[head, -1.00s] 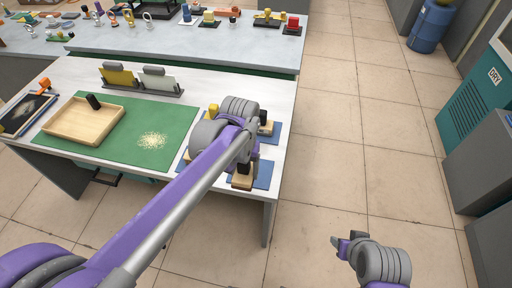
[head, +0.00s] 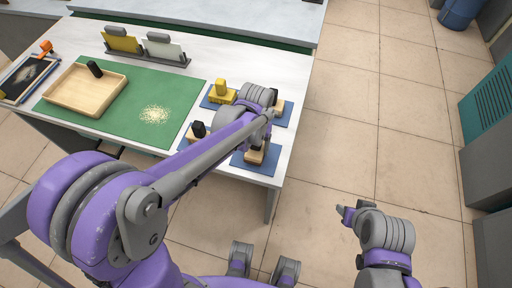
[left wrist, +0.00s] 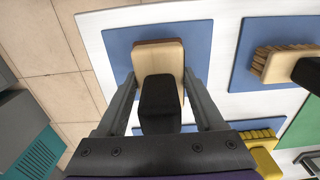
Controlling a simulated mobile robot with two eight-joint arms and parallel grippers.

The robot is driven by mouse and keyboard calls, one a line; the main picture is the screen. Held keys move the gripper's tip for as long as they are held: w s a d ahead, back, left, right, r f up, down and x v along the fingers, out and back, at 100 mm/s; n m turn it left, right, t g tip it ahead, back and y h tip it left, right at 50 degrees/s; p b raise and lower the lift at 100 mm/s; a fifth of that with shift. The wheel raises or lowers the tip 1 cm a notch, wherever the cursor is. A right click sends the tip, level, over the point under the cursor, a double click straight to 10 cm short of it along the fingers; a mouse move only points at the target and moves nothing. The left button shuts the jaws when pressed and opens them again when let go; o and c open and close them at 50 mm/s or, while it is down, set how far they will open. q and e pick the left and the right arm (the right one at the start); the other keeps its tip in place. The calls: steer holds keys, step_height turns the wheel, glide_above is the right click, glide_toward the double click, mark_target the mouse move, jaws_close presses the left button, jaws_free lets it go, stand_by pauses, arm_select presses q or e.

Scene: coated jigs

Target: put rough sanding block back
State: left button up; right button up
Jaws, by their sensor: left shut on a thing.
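A sanding block with a pale wooden body, a thin brown edge layer and a black handle (left wrist: 158,62) is between the fingers of my left gripper (left wrist: 160,88) in the left wrist view. In the head view the block (head: 254,157) shows under my left gripper (head: 262,143), over the front right blue mat (head: 262,168). The same mat (left wrist: 118,42) frames it in the left wrist view. I cannot tell whether the block rests on the mat or hangs just above it. My right gripper (head: 346,214) is over the floor, away from the table; its jaw opening is unclear.
A yellow brush (head: 222,94) and a black-handled brush (head: 198,130) stand on neighbouring blue mats. Another block (head: 279,106) is partly hidden by my wrist. A green mat (head: 185,88) holds a wooden tray (head: 62,102) and a pile of pale dust (head: 154,114).

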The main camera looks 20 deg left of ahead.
arm_select(q)
steer(key=shift+f, duration=0.5)
steer(key=shift+f, duration=0.1)
steer(key=o, duration=1.2)
steer(key=shift+r, duration=0.2)
step_height(320, 180, up, 12)
steer(key=shift+f+p, duration=0.1)
steer(key=shift+p, duration=0.5)
steer(key=s+a+f+t, duration=0.1)
steer(key=s+a, duration=0.1)
steer(key=s, duration=0.2)
steer(key=s+a+f+t, duration=0.2)
steer(key=s, duration=0.3)
steer(key=s+a+f+t, duration=0.1)
steer(key=s+a+t, duration=0.1)
steer(key=s, duration=0.3)
steer(key=shift+s+a+f, duration=0.25)
steer(key=shift+a+f, duration=0.05)
steer(key=shift+f, duration=0.1)
